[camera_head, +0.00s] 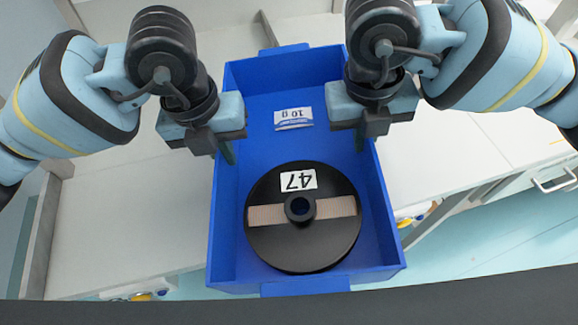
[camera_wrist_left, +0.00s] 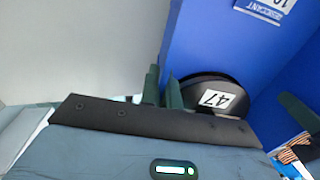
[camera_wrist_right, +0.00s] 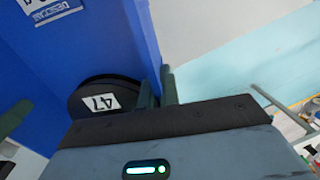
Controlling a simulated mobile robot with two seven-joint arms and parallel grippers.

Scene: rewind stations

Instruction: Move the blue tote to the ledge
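The blue tote (camera_head: 228,215) is in the middle of the head view, open side up. It holds a black reel (camera_head: 300,250) labelled 47 and a small white-and-blue desiccant packet (camera_head: 294,118). My left gripper (camera_head: 226,150) is shut on the tote's left wall, with one finger on each side in the left wrist view (camera_wrist_left: 162,90). My right gripper (camera_head: 360,138) is shut on the right wall in the same way, as the right wrist view (camera_wrist_right: 157,90) shows. The tote's underside is hidden, so its height cannot be told. I cannot make out which surface is the ledge.
A pale worktop (camera_head: 120,220) extends left of the tote and another pale surface (camera_head: 430,155) lies right. The tote's near end reaches past the worktop's front edge. A drawer handle (camera_head: 555,181) is at right, above light blue floor (camera_head: 480,240). Small coloured items lie low beside the tote.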

